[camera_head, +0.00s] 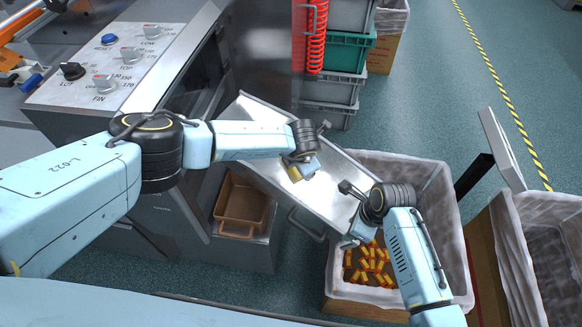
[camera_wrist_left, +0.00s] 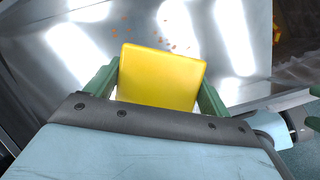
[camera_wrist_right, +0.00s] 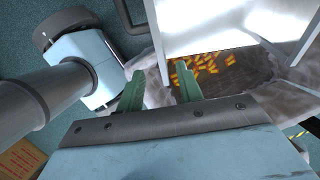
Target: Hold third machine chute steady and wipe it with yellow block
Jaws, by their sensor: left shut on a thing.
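The metal chute (camera_head: 262,118) slopes down from the machine to a lined bin, its lower end over the bin. My left gripper (camera_head: 301,171) is shut on the yellow block (camera_wrist_left: 160,77), over the middle of the chute; whether the block touches the surface I cannot tell. Small orange crumbs (camera_wrist_left: 165,20) lie on the chute beyond the block. My right gripper (camera_wrist_right: 160,88) is open and empty, its green fingers apart, beside the chute's lower end (camera_wrist_right: 205,22). In the head view its fingertips are mostly hidden by its wrist.
The lined bin (camera_head: 436,190) below the chute holds several yellow-orange packets (camera_head: 372,262). A brown tray (camera_head: 240,205) sits on the machine's lower shelf. Another lined bin (camera_head: 520,250) stands at right. Stacked crates (camera_head: 345,52) stand behind. Floor is free at the upper right.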

